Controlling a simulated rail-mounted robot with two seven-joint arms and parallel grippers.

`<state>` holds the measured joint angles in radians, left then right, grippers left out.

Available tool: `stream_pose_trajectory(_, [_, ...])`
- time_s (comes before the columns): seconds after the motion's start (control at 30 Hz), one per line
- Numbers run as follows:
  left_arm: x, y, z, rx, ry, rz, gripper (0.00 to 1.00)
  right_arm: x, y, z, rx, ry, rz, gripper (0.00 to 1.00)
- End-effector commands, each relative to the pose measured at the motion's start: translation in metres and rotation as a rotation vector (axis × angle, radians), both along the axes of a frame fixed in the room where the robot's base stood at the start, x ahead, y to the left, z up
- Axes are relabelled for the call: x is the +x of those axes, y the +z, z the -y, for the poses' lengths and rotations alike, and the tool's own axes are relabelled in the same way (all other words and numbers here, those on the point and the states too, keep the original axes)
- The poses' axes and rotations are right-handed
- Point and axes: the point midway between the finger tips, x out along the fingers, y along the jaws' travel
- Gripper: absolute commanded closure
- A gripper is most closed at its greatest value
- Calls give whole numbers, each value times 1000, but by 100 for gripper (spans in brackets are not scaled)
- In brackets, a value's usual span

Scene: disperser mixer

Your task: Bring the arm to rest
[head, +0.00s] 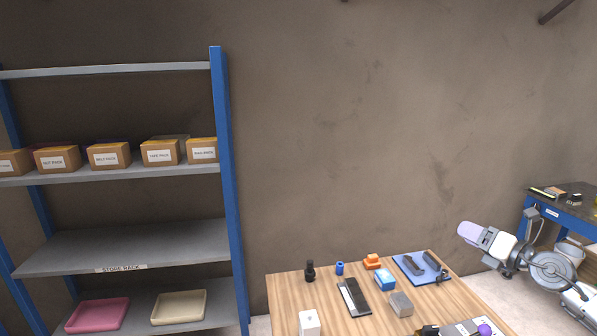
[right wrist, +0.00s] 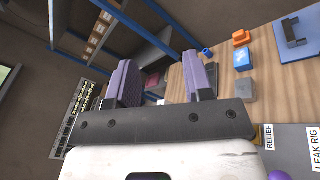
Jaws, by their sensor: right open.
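My right arm (head: 550,268) comes in from the right edge in the head view. Its gripper (head: 466,230), with pale purple fingers, is held in the air near the right rear corner of the wooden table (head: 288,283). In the right wrist view the two purple fingers of the gripper (right wrist: 162,78) stand apart with nothing between them. My left arm and its gripper do not show.
The table carries a blue tray (head: 407,272) with dark parts, a blue box (head: 385,280), an orange part (head: 373,262), a grey block (head: 401,304) and a white box (head: 309,322). A store rack (head: 228,200) stands left; a blue bench (head: 567,212) stands right.

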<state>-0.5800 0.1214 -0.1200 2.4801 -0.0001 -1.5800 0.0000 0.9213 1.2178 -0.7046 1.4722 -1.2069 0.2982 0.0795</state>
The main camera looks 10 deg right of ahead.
Motion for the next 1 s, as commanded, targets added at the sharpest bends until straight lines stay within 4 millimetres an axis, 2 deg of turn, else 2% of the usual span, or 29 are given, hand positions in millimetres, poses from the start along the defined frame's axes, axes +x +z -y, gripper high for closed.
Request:
stream_pose_trajectory(0.03, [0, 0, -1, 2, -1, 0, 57, -1, 24, -5, 68, -24, 99, 53])
stream_pose_trajectory(0.2, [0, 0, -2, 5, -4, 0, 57, -14, 96, -19, 355, -123, 397, 53])
stream_pose_trajectory(0.3, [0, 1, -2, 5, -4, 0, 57, -27, 127, -26, 558, -188, 528, 53])
stream_pose_trajectory(0.43, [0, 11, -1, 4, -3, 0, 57, -43, 144, -38, 850, -295, 603, 53])
stream_pose_trajectory(0.53, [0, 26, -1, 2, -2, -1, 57, -52, 136, -52, 1084, -403, 573, 53])
stream_pose_trajectory(0.67, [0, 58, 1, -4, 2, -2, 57, -67, 99, -88, 1376, -585, 390, 53])
stream_pose_trajectory(0.8, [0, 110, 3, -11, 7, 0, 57, -103, 42, -151, 1617, -790, 21, 53])
stream_pose_trajectory(0.9, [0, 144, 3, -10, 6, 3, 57, -136, 16, -192, 1712, -860, -214, 53])
stream_pose_trajectory(1.0, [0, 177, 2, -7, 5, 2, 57, -168, 4, -227, 1795, -881, -404, 53])
